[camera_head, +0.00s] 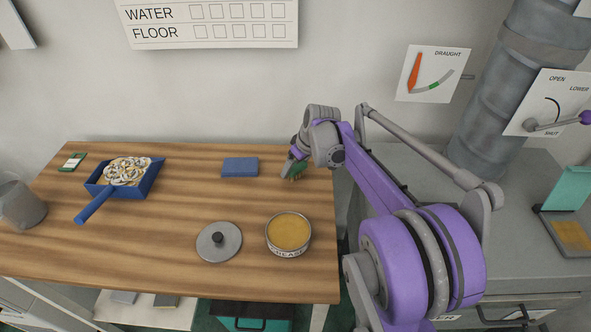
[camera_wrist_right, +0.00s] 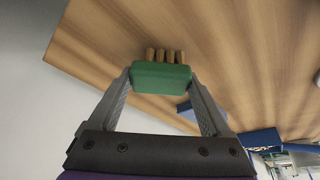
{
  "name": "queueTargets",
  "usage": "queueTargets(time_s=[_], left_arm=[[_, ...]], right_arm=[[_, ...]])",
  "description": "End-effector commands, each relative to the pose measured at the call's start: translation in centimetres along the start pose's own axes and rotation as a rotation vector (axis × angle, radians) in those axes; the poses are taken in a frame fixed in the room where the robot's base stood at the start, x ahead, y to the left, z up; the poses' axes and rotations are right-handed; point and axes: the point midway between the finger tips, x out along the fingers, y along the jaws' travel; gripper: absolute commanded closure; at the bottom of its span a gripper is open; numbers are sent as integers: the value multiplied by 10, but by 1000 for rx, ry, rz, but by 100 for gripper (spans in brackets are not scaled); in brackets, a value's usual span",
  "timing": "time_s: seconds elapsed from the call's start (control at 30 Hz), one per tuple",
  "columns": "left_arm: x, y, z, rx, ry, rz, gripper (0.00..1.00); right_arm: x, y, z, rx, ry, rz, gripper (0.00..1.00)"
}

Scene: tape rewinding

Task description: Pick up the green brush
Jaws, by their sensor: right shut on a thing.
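The green brush (camera_wrist_right: 161,76) is between the two fingers of my right gripper in the right wrist view, with its brown bristle tufts pointing away toward the wooden table. My right gripper (camera_wrist_right: 160,82) is shut on it. In the head view the brush (camera_head: 297,171) shows only in part, at the back right of the table, and my right gripper (camera_head: 292,164) covers much of it. I cannot tell whether the bristles touch the table. My left gripper is in neither view.
A grey bench with a stovepipe (camera_head: 490,120) stands right. The table's middle is clear.

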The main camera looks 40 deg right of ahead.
Motion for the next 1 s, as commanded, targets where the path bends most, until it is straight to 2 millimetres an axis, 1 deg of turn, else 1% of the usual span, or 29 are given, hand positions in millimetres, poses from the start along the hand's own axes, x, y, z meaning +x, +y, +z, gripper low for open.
queueTargets(time_s=[0.03,0.13,0.17,0.33,0.43,0.7,0.8,0.9,1.0], left_arm=[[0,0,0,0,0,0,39],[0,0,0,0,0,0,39],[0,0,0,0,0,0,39],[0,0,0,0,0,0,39],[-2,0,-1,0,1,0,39],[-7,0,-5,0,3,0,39],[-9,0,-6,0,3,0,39],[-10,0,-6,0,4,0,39],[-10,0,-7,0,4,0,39]], right_arm=[[0,0,0,0,0,0,67],[0,0,0,0,0,0,85],[0,0,0,0,0,0,85],[-2,0,-1,0,0,0,85],[-11,0,-4,0,0,0,86],[-60,0,-25,1,0,0,86],[-76,0,-31,1,0,-1,86],[-86,0,-36,0,0,-1,86],[-92,0,-38,0,0,-1,86]])
